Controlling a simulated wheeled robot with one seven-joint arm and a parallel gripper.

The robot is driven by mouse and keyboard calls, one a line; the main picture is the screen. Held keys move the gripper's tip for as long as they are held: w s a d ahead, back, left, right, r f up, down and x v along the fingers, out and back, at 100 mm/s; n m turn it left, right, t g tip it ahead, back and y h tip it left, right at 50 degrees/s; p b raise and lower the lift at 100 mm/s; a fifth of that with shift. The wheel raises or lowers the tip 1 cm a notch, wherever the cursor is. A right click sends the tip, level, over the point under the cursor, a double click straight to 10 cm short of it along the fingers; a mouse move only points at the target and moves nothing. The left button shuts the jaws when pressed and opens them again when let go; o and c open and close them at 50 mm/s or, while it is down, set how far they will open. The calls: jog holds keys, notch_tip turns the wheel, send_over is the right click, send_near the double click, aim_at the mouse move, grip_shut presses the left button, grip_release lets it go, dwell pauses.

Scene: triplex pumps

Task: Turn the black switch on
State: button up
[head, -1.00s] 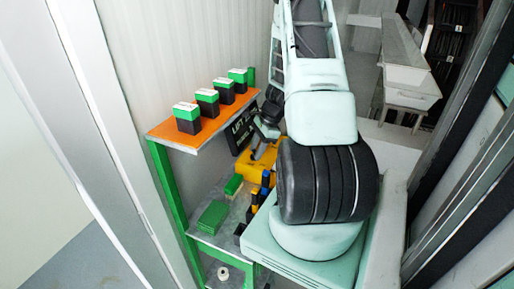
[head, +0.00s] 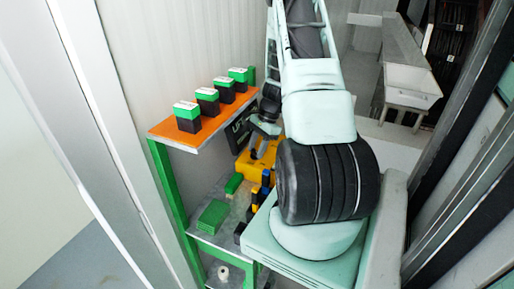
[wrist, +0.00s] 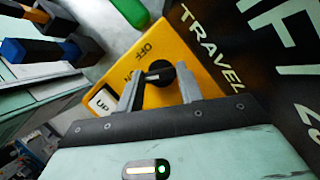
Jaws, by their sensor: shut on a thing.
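The black switch (wrist: 164,67) is a round knob with a raised grip on the face of a yellow control box (wrist: 190,60). The box also shows in the head view (head: 250,167). "OFF" is printed beside the knob, and another label is partly hidden by a finger. My gripper (wrist: 159,73) has its two grey fingers on either side of the knob's grip and is shut on it. In the head view my gripper (head: 259,146) reaches down to the box, and the switch itself is hidden.
A white "UP" button (wrist: 102,100) sits close to the left finger. A dark lettered sign (wrist: 270,50) stands beside the box. An orange shelf (head: 212,127) with several green-and-black boxes is left of my arm. Green blocks (head: 213,215) lie on the lower shelf.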

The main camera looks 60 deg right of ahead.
jog(key=o, duration=1)
jog(key=b+v, duration=0.3)
jog(key=v, duration=1.4)
jog(key=shift+d+r+b, duration=0.15)
jog(key=shift+b, duration=0.15)
